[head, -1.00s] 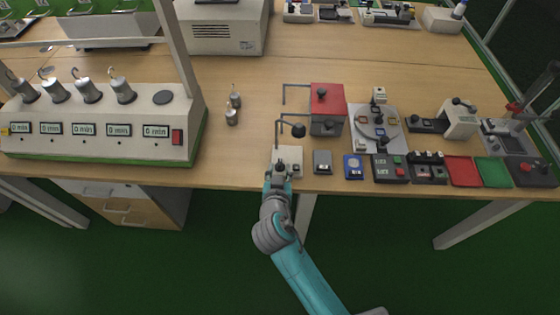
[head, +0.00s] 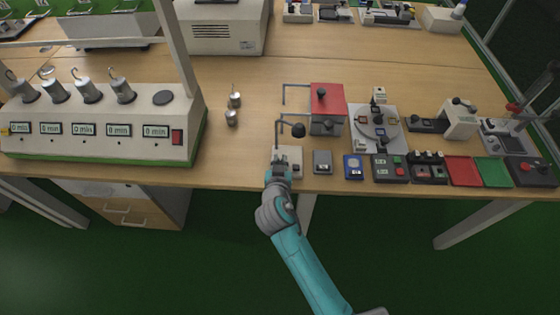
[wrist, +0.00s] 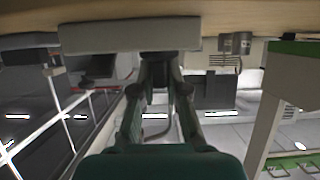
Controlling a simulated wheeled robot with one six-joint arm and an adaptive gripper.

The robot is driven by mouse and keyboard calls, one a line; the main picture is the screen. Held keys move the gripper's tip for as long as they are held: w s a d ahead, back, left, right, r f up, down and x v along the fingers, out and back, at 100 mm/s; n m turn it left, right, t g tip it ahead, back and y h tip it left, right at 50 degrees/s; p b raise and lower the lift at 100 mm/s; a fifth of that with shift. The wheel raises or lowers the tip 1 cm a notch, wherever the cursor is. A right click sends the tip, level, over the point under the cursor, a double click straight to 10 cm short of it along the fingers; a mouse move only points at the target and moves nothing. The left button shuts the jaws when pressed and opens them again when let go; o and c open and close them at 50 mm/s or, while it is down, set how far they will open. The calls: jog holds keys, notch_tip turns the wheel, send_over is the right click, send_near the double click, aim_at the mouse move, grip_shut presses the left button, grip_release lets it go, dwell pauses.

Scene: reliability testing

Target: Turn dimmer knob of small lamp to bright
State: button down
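The small lamp has a dark round shade (head: 298,130) on a thin bent post and a pale box base (head: 292,160) at the table's front edge. My gripper (head: 278,165) is at the front left of this base and hides part of it. In the wrist view the base appears as a pale slab (wrist: 130,35), upside down. A dark round knob (wrist: 160,54) shows under it, at the tips of my gripper (wrist: 161,66). The fingers lean in close around the knob. I cannot tell whether they grip it or how the knob is set.
A grey box (head: 322,161) and a blue box (head: 353,166) stand close to the right of the lamp base. A red block (head: 327,97) stands behind. Metal weights (head: 231,116) stand to the left, with bare wood between. A timer station (head: 90,130) fills the far left.

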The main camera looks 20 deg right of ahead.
jog(key=shift+n+y, duration=0.4)
jog(key=shift+y, duration=0.1)
jog(key=shift+d+n+y, duration=0.1)
jog(key=shift+n+y, duration=2.6)
jog(key=shift+y, duration=0.4)
jog(key=shift+n+g+y, duration=0.7)
jog(key=shift+n+y, duration=1.3)
jog(key=shift+y, duration=0.2)
jog(key=shift+f+n+g, duration=0.1)
jog(key=shift+n+g, duration=0.2)
jog(key=c, duration=1.2)
grip_release()
jog(key=v, duration=1.2)
jog(key=shift+f, duration=0.15)
